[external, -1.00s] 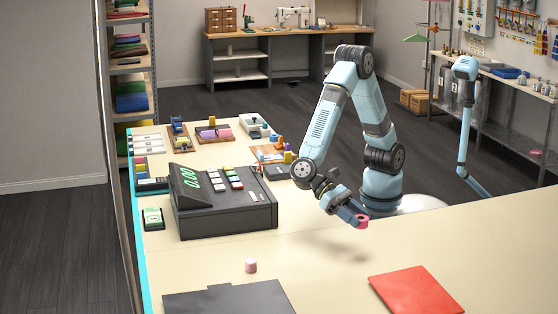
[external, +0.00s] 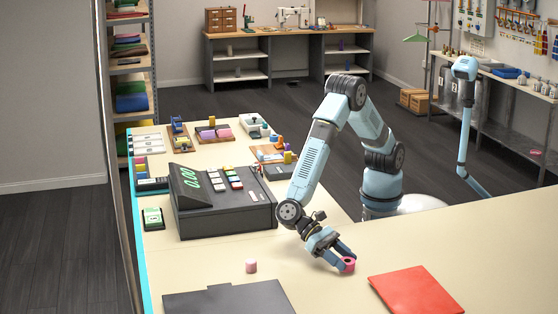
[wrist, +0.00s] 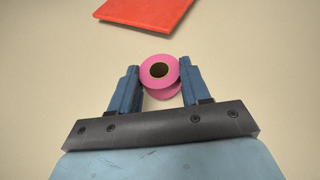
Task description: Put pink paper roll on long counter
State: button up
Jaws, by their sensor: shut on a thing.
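The pink paper roll (external: 348,264) is a short pink ring with a dark core. My gripper (external: 343,259) is shut on it, low over the long counter (external: 330,290), to the left of the red mat. In the wrist view the roll (wrist: 159,71) sits between the tips of my two blue fingers (wrist: 158,84), its open end facing the camera. The pale counter top (wrist: 50,60) fills the background there. I cannot tell whether the roll touches the counter.
A red mat (external: 416,291) lies right of my gripper; it also shows in the wrist view (wrist: 145,9). A small pink cylinder (external: 251,266) stands to the left, near a dark grey mat (external: 230,299). A cash register (external: 222,201) stands farther back. Counter around the roll is clear.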

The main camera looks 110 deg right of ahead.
jog(key=shift+f, duration=0.5)
jog(key=o, duration=1)
jog(key=v, duration=1.1)
jog(key=shift+w+d+r, duration=0.1)
jog(key=shift+d+r, duration=0.05)
jog(key=shift+d, duration=0.05)
jog(key=shift+w+d+r, duration=0.1)
jog(key=shift+w+d, duration=0.05)
jog(key=shift+d, duration=0.1)
